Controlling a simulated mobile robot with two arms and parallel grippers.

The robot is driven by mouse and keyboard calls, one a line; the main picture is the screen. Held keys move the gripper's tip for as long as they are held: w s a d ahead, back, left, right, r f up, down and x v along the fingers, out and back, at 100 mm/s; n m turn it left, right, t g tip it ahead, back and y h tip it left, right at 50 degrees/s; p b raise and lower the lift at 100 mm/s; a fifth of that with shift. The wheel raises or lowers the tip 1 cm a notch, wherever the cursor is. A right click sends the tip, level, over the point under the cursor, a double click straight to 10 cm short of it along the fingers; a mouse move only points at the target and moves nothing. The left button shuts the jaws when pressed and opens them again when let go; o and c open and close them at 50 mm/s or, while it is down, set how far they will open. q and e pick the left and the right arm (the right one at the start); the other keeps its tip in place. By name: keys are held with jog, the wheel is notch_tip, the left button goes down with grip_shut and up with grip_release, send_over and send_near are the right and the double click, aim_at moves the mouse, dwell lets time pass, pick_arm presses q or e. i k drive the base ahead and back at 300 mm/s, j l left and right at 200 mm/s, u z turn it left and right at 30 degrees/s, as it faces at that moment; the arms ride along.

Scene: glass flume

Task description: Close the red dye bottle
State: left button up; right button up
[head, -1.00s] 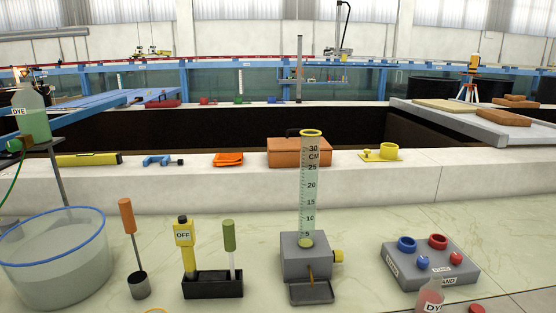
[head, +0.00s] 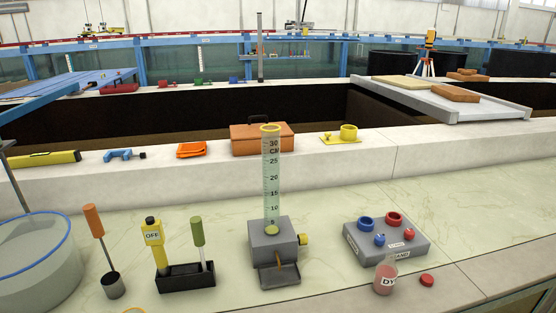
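The red dye bottle (head: 385,277) is a small clear bottle with pinkish-red contents and a white label reading "DY". It stands upright on the counter at the lower right, in front of the grey stand. Its top overlaps the stand in the picture, and no red cap shows on it. A small red cap (head: 427,280) lies on the counter just right of the bottle, apart from it. Neither of my grippers is in view.
The grey stand (head: 358,242) with blue and red rings and balls sits right behind the bottle. A grey block with a measuring tube (head: 271,180) stands to its left. A black holder (head: 186,279) is further left. The counter right of the cap is clear.

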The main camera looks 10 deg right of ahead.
aim_at(387, 271)
jog(key=z, duration=1.35)
jog(key=i+l+u, duration=0.15)
jog(key=l, duration=0.2)
jog(key=i+l+u, duration=0.35)
jog(key=l, duration=0.35)
jog(key=i+l+u, duration=0.15)
jog(key=l, duration=0.25)
jog(key=i+l+u, duration=0.15)
jog(key=l, duration=0.25)
jog(key=l+u, duration=0.15)
jog(key=l, duration=0.25)
jog(key=i, duration=0.15)
